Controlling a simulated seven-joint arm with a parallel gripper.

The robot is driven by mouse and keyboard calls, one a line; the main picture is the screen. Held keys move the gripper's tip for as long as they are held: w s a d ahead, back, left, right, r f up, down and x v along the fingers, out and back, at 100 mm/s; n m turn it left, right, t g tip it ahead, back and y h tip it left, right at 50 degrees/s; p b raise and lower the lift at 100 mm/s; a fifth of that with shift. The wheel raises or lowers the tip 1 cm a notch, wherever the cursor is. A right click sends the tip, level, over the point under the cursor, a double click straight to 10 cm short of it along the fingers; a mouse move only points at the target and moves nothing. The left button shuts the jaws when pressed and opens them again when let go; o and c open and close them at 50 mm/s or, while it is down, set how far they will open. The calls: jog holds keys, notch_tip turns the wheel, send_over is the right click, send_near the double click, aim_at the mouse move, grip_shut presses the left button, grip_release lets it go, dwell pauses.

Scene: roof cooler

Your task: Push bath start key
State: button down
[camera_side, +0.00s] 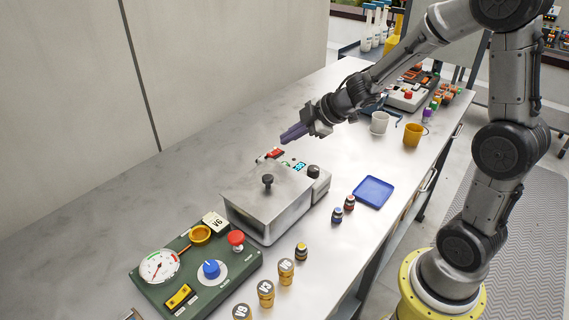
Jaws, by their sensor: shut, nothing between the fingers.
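The bath is a grey metal box with a lid and a black lid knob (267,180); the bath (262,208) stands on the bench in the middle. Its control panel at the far end carries a small lit blue display (299,167), a black dial (313,171) and small coloured keys (285,163). Which key is the start key is too small to tell. A red part (275,153) shows behind the panel. My gripper (284,138) is shut and empty, with purple fingers pointing left, above and behind the panel. It appears apart from the panel.
A green panel (190,278) with gauge, blue knob and red button stands at the front left. A blue tray (373,191), white mug (379,122) and yellow mug (412,135) lie farther right. The bench left of the bath is clear.

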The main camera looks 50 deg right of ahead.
jog(key=shift+f, duration=2.25)
jog(key=shift+f, duration=0.15)
jog(key=shift+f, duration=0.25)
jog(key=shift+f, duration=0.45)
dwell(1.1)
jog(key=shift+r, duration=0.85)
jog(key=shift+r, duration=0.1)
jog(key=shift+r, duration=2.4)
